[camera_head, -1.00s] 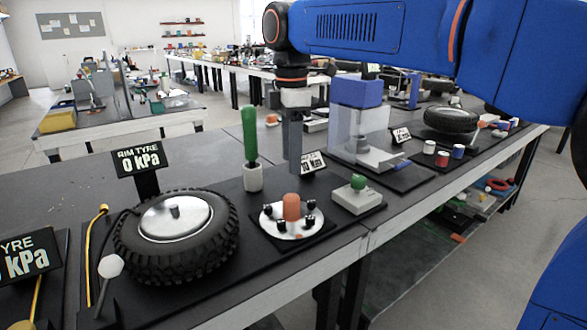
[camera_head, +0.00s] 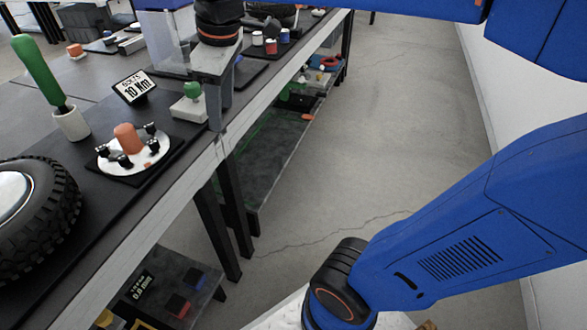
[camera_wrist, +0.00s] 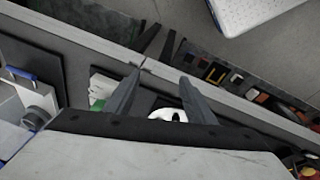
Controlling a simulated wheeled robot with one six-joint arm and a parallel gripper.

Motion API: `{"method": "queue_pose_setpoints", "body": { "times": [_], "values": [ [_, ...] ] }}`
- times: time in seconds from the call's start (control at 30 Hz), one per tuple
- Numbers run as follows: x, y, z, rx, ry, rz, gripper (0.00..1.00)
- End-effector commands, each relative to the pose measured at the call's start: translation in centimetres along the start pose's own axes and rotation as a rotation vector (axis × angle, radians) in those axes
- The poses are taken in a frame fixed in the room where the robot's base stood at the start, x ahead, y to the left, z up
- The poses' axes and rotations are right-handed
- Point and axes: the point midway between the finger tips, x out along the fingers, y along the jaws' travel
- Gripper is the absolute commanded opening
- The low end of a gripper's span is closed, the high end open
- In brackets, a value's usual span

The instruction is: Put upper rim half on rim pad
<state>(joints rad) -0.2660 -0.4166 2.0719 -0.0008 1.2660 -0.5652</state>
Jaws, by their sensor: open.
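A white round plate (camera_head: 151,157) with an orange knob (camera_head: 128,138) and several black clamps lies on a black square pad (camera_head: 178,146) on the bench. A black tyre (camera_head: 66,215) with a silvery rim disc (camera_head: 12,190) lies flat at the left, partly out of frame. I cannot tell which piece is the upper rim half or which pad is the rim pad. My gripper (camera_head: 216,118) is open and empty, pointing down near the bench's front edge, right of the plate. In the wrist view my two fingers (camera_wrist: 160,78) are apart; a white curved part (camera_wrist: 168,115) shows between them.
A green-handled tool (camera_head: 42,70) stands in a white holder left of a 10 Nm sign (camera_head: 133,87). A green-knobbed block (camera_head: 188,104) sits close to my gripper. A clear-sided box (camera_head: 165,40) stands behind. Floor (camera_head: 400,110) right of the bench is clear.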

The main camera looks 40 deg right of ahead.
Motion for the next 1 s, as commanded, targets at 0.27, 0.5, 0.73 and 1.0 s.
{"method": "queue_pose_setpoints", "body": {
  "times": [0.27, 0.5, 0.73, 1.0],
  "values": [
    [4.8, -1.6, 10.0, 0.433, 0.079, 0.078, 0.5],
    [9.0, -3.5, 15.7, 0.721, 0.143, 0.124, 0.5],
    [10.4, -4.2, 17.3, 0.815, 0.166, 0.137, 0.5],
    [10.4, -4.2, 17.3, 0.815, 0.166, 0.137, 0.5]
  ]
}}
